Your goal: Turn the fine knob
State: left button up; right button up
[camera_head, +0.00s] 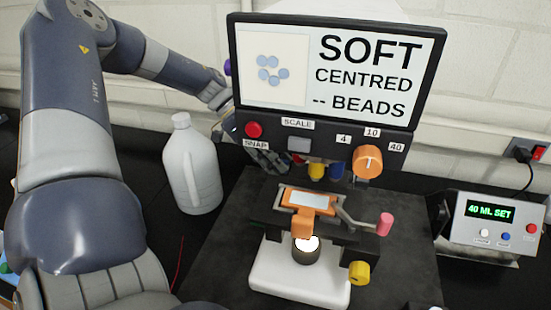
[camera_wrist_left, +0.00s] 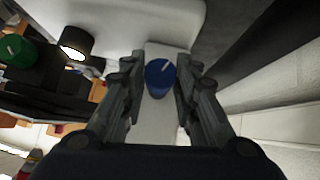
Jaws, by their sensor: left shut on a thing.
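In the left wrist view a round blue knob (camera_wrist_left: 160,76) with a white line on its face sits against a pale body. My left gripper (camera_wrist_left: 161,84) has its two fingers on either side of this knob, shut on it. In the head view part of the left gripper (camera_head: 268,158) shows behind the microscope, below the screen; the blue knob cannot be made out there. The screen (camera_head: 338,70) reads "SOFT CENTRED -- BEADS". The microscope (camera_head: 300,285) has a white base, a yellow knob (camera_head: 359,272) at its right and a pink-ended lever (camera_head: 384,224). My right gripper is not in view.
A white jug (camera_head: 192,165) stands left of the microscope, near my left arm. An orange dial (camera_head: 368,161) and a red button (camera_head: 254,129) are on the panel below the screen. A control box (camera_head: 490,232) reading "40 ML SET" stands at the right. A green knob (camera_wrist_left: 16,50) shows in the left wrist view.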

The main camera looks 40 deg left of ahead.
pick_arm(q)
jog(key=shift+s+d+r+m+t+y+p, duration=0.15)
jog(key=shift+m+t+y+p, duration=0.55)
jog(key=shift+t+p, duration=0.65)
jog(key=shift+s+d+f+m+t+y+p, duration=0.15)
jog(key=shift+m+t+y+p, duration=0.35)
jog(key=shift+m+t+p, duration=0.6)
jog(key=shift+t+p, duration=0.3)
jog(key=shift+t, duration=0.15)
jog(key=shift+a, duration=0.1)
jog(key=o, duration=1.1)
jog(key=shift+c, duration=0.2)
jog(key=shift+s, duration=0.1)
jog(key=v, duration=1.2)
